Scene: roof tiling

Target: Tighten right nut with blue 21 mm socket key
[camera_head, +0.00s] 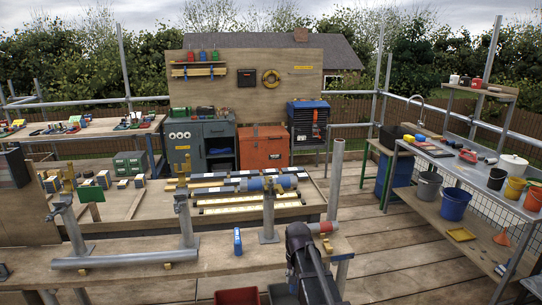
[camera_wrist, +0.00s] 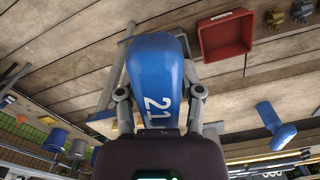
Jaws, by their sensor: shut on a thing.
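The blue socket key marked 21 (camera_wrist: 157,75) is between the two fingers of my gripper (camera_wrist: 160,98) in the wrist view. My gripper is shut on it. In the head view my dark arm rises at the bottom, right of centre, and I cannot make out the gripper's fingertips or the key there. Grey metal posts stand along the front bench: one at left (camera_head: 70,228), one in the middle (camera_head: 185,220) and one at right (camera_head: 268,218). The right nut is too small or hidden to make out in either view.
A small blue object (camera_head: 237,241) stands on the front bench (camera_head: 130,277). A similar blue object (camera_wrist: 270,118) shows in the wrist view. A red bin (camera_head: 237,297) sits below the bench and also shows in the wrist view (camera_wrist: 225,35). Wooden decking (camera_head: 400,262) is clear at right.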

